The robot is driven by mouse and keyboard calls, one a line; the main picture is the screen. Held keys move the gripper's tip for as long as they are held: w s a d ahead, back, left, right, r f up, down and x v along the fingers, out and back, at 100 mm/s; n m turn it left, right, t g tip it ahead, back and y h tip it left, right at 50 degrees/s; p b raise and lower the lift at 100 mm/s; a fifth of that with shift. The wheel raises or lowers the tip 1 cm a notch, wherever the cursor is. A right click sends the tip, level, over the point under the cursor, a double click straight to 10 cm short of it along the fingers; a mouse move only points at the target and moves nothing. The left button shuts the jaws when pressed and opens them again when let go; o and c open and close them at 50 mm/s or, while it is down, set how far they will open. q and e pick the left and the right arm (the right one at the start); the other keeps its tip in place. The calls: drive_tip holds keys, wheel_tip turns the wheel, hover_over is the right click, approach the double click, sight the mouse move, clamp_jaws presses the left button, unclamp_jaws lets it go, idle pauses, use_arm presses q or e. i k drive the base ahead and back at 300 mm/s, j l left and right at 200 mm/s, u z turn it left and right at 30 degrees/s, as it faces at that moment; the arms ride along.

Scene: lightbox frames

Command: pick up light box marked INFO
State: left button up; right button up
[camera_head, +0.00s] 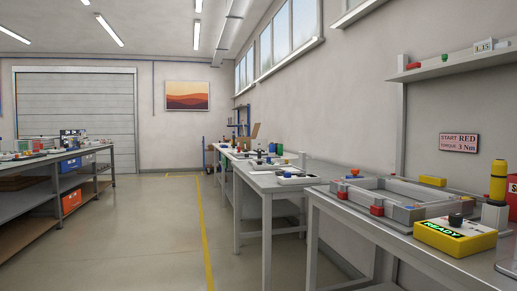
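I see no light box that I can read as marked INFO. A yellow box with a lit green display reading READY (455,236) sits on the near right workbench. It has a black knob on top. Neither of my grippers shows in the head view, so their state is hidden.
The near right bench (340,213) holds a grey frame fixture (400,201) with red clamps. A yellow bottle (498,180) stands behind the READY box. More benches line the right wall; another (84,152) stands left. The middle floor (150,225) is clear.

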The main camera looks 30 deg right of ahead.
sight(255, 144)
drive_tip(key=i+z, duration=0.2)
drive_tip(key=i, duration=6)
drive_tip(key=i+j+z, duration=0.15)
drive_tip(key=i, duration=0.6)
drive_tip(key=i+j, duration=0.15)
drive_tip(key=i, duration=0.55)
drive_tip(key=l+z, duration=0.05)
